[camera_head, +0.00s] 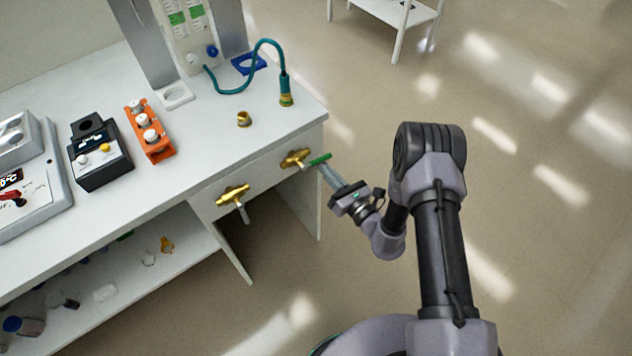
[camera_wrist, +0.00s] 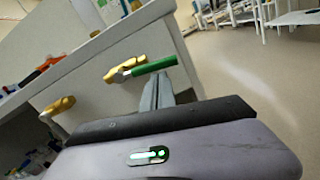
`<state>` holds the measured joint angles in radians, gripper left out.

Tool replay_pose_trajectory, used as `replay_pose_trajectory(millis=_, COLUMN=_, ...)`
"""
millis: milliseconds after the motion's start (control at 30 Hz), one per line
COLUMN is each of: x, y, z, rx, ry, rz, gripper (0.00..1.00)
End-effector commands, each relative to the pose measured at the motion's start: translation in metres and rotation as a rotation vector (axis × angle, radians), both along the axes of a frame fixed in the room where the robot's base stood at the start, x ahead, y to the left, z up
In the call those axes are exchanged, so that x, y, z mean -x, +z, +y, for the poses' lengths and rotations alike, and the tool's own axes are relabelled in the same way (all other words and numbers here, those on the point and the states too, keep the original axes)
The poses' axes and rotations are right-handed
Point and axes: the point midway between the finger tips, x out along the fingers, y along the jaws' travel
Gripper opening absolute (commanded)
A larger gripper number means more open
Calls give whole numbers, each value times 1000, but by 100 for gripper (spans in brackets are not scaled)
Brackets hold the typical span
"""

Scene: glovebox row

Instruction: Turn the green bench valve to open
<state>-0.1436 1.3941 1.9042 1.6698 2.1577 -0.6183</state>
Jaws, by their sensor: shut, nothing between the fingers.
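The green bench valve is a brass body (camera_head: 294,158) on the bench's front panel near its right end, with a green lever (camera_head: 319,160) pointing right. In the wrist view the green lever (camera_wrist: 150,67) points right and slightly up from the brass body (camera_wrist: 122,69). My gripper (camera_head: 325,170) is shut and empty, its fingertips close by the lever, just below it in the head view. In the wrist view the fingers (camera_wrist: 158,82) reach up to the lever's underside. I cannot tell whether they touch it.
A second brass valve (camera_head: 233,195) with a pale lever hanging down sits to the left. On the bench stand an orange rack (camera_head: 148,133), a black device (camera_head: 98,160), a small brass fitting (camera_head: 244,119) and a teal hose (camera_head: 238,90).

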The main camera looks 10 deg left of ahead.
Motion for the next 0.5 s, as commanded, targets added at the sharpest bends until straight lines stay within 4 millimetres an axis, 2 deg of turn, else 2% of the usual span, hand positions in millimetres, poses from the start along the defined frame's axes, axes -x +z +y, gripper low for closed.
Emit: replay_pose_trajectory(millis=500, x=-3, y=9, z=-2, rx=-2, ry=-1, rz=2, gripper=0)
